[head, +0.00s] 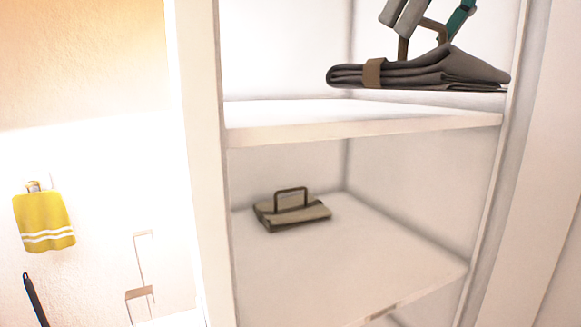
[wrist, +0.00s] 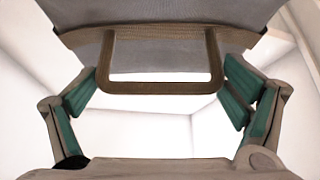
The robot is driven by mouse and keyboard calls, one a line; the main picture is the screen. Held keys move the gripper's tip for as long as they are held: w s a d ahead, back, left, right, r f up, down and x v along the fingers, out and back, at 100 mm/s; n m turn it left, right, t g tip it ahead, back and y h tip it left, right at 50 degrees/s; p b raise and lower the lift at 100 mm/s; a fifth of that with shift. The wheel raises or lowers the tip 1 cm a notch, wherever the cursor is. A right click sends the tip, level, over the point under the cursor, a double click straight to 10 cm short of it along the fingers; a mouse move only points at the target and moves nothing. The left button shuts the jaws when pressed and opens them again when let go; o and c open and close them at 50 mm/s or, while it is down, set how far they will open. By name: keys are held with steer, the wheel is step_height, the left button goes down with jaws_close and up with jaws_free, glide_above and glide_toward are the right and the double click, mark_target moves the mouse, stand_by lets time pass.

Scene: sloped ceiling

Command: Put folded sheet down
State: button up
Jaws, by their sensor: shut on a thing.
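The folded sheet (head: 430,72) is a dark grey flat bundle with a brown strap and a brown handle loop. It is level at the upper shelf (head: 290,113) of the white cabinet, towards the right; I cannot tell whether its underside touches the board. My gripper (head: 432,22), grey with teal pads and cut off by the top edge, is at the handle above the sheet. In the wrist view the sheet (wrist: 170,50) fills the top, and its handle loop spans between the two fingers of my gripper (wrist: 160,95), which is shut on it.
A smaller tan folded bundle with a handle (head: 292,208) lies on the lower shelf (head: 350,260). The left part of the upper shelf is bare. Cabinet uprights stand at both sides. A yellow towel (head: 44,220) hangs on the wall at the left.

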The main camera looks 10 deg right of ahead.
steer(key=s+d+f, duration=0.1)
steer(key=s+d+f+m+p, duration=0.1)
steer(key=s+d, duration=0.1)
steer(key=s+d+f+m+h, duration=0.1)
steer(key=d, duration=0.1)
steer(key=shift+s+d, duration=0.25)
steer(key=shift+s, duration=0.15)
step_height(320, 180, down, 33)
steer(key=a+b, duration=0.3)
steer(key=w+a, duration=0.1)
steer(key=w, duration=0.3)
steer(key=w+a, duration=0.1)
steer(key=w, duration=0.3)
steer(key=w+a, duration=0.2)
steer(key=w, duration=0.2)
steer(key=shift+w+p, duration=0.25)
steer(key=shift+p, duration=0.1)
steer(key=w, duration=0.1)
steer(key=w+a, duration=0.1)
steer(key=w, duration=0.1)
steer(key=shift+w+p, duration=0.1)
steer(key=shift+p, duration=0.2)
steer(key=shift+f, duration=0.7)
steer(key=shift+f, duration=0.15)
